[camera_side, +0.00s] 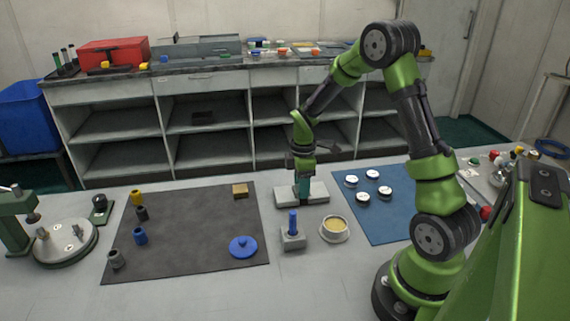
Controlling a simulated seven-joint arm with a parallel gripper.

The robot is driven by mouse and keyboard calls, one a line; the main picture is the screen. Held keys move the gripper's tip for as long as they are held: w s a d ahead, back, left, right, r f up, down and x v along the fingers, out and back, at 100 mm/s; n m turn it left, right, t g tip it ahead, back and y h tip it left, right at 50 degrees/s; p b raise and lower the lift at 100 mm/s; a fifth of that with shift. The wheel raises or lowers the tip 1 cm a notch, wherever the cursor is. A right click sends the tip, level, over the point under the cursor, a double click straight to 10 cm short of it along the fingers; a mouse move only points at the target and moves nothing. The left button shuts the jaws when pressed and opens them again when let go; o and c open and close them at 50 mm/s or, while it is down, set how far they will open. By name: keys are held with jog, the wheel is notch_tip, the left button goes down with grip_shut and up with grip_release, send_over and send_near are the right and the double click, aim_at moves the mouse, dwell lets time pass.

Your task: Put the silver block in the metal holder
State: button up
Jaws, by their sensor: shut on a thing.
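My gripper (303,189) points straight down at the middle of the table and is shut. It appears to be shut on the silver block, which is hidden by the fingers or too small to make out. A pale metal holder (286,197) lies flat directly under and around the fingertips. The fingertips are low, at or just above the holder. I cannot tell whether the block touches it.
A blue-handled peg stands in a grey block (293,241) just in front, beside a cream bowl (335,236). A dark mat (190,240) at left bears a brass block (240,190), a blue lid (243,246) and small cylinders. A blue mat (400,222) at right bears several white discs.

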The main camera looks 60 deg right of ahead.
jog(key=shift+f, duration=0.25)
